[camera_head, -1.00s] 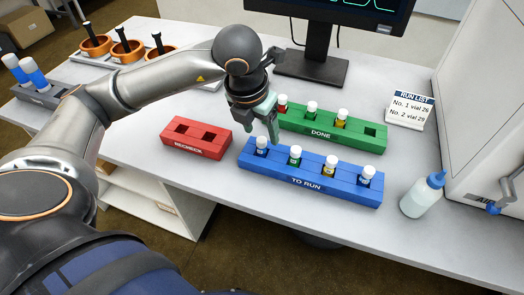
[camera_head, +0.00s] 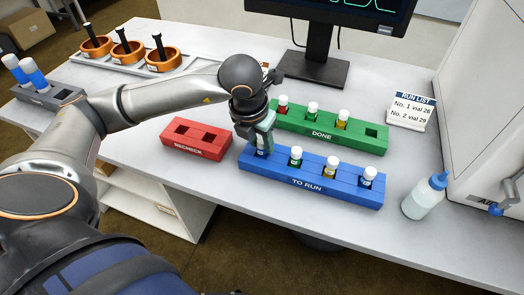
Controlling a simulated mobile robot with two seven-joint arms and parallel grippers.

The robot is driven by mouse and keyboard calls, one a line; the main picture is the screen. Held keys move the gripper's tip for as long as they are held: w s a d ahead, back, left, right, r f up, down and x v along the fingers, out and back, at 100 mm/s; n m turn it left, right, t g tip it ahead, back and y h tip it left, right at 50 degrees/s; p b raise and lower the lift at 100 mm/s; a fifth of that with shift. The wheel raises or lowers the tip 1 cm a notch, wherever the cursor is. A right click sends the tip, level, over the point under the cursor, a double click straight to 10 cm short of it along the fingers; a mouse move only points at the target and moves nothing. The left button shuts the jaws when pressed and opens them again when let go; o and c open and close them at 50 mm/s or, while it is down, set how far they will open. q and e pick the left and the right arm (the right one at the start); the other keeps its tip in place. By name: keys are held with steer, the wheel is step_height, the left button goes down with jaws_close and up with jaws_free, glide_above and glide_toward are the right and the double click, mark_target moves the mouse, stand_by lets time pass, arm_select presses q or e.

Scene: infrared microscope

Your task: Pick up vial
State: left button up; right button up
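The blue TO RUN rack (camera_head: 310,182) holds a row of white-capped vials. My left gripper (camera_head: 258,143) points down over the leftmost vial (camera_head: 261,151), with its fingers at the cap. The fingers hide part of the cap, and I cannot tell whether they are closed on it. That vial still sits in its slot. To its right are a green-banded vial (camera_head: 295,157), a yellow-banded vial (camera_head: 330,168) and a dark blue-banded vial (camera_head: 367,178). My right gripper is not in view.
The green DONE rack (camera_head: 330,135) stands behind, holding three vials, with its right slot empty. An empty red RECHECK rack (camera_head: 195,142) is at left. A run list card (camera_head: 411,110) names vials 26 and 29. A wash bottle (camera_head: 424,197) and monitor (camera_head: 318,55) stand nearby.

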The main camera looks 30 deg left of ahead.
arm_select(q)
jaws_close()
stand_by(0.3)
